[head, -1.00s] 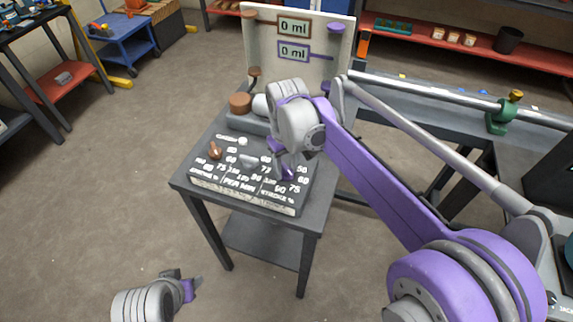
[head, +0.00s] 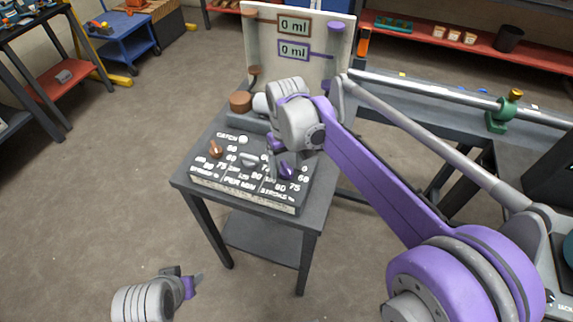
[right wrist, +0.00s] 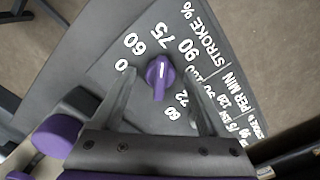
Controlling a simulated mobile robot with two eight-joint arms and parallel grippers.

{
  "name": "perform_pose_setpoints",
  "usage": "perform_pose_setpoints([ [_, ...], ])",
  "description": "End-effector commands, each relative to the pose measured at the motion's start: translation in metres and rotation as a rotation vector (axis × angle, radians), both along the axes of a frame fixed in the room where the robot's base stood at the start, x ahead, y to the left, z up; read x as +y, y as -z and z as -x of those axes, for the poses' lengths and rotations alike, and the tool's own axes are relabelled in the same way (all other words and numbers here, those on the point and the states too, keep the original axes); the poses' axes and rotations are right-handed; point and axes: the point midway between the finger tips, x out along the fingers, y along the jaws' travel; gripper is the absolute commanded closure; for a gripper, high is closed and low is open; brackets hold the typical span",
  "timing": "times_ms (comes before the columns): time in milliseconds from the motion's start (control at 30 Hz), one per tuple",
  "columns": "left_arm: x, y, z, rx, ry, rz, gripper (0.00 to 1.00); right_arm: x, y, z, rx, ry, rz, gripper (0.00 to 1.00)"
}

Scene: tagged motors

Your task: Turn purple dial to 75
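The purple dial (head: 287,171) is at the right end of the dark panel (head: 215,183). In the right wrist view the purple dial (right wrist: 158,77) has a white line along its raised grip, pointing up toward the printed 75 (right wrist: 160,31). My right gripper (head: 278,163) is at the dial, partly in front of it. In the right wrist view my right gripper (right wrist: 159,75) is open, one finger on each side of the dial with visible gaps. My left gripper (head: 194,284) is low at the left, away from the panel; its finger gap is unclear.
A brown dial (head: 215,149) and a grey dial (head: 248,160) share the panel. A board with two 0 ml displays (head: 294,27) stands behind it. A brown cylinder (head: 240,102) is at the table's back left. Open floor lies left of the small table (head: 313,222).

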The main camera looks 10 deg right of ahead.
Motion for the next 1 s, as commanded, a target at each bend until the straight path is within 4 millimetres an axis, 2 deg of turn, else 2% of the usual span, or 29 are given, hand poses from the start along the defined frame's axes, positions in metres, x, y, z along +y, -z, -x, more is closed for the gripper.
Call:
perform_pose_setpoints([
  [233,0.0,0.0,0.0,0.0,0.0,0.0,0.5,0.0,0.0,0.0,0.001,0.0,0.0,0.24],
  [333,0.0,-0.001,0.0,0.0,0.0,0.0,0.5,0.0,-0.007,0.0,0.001,0.0,0.0,0.24],
  [800,0.0,-0.011,-0.002,-0.004,0.0,0.0,0.5,0.0,-0.093,0.0,0.0,0.0,0.0,0.24],
  [1000,0.0,-0.012,-0.002,-0.004,0.0,0.0,0.5,0.0,-0.107,0.0,0.001,0.0,0.0,0.24],
])
